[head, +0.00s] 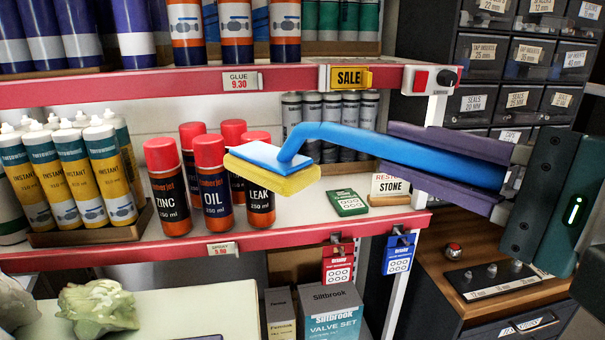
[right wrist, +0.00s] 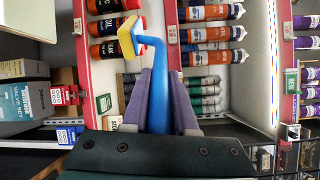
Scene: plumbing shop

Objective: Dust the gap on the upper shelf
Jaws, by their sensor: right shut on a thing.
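My right gripper (head: 402,151) is shut on the blue bent handle (head: 345,136) of a duster. The duster's head is a blue plate with a yellow pad (head: 286,181), held level in front of the spray cans and partly covering the LEAK can (head: 261,202). Whether the pad touches a can is unclear. In the right wrist view the pad (right wrist: 127,40) is beside the red can caps. The red-edged shelf with the cans (head: 306,222) has bare white board right of them. The red-edged shelf above (head: 150,90) holds tubes. My left gripper is not in view.
A ZINC can (head: 168,200) and an OIL can (head: 213,198) stand left of the pad. Grey tubes (head: 338,110) stand behind. A green card (head: 346,202) and a STONE sign (head: 393,188) are at right. Yellow-labelled tubes (head: 70,175) fill a tray at left.

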